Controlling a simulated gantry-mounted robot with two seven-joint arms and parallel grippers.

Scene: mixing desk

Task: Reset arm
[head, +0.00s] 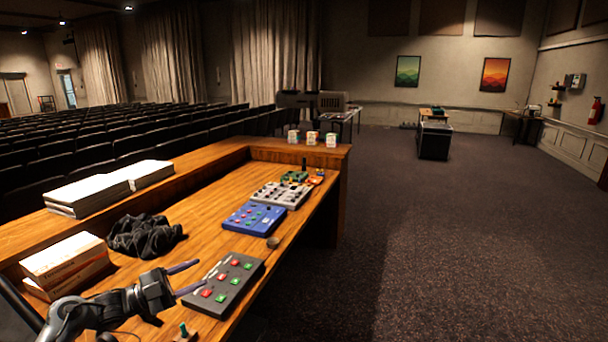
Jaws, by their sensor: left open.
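My left gripper (184,279) comes in from the lower left over the wooden desk (203,196). Its two thin purple-grey fingers are apart, with nothing between them. The fingertips are beside the left edge of a dark control box (225,284) with red and green buttons; I cannot tell whether they touch it. My right gripper is not in this view.
A blue mixer (254,218), a pale mixer (284,194), a black cable bundle (145,235) and stacked boxes (67,258) occupy the desk. Paper stacks (88,195) and several cups (312,138) stand on its raised ledge. Carpeted floor (440,240) is clear to the right.

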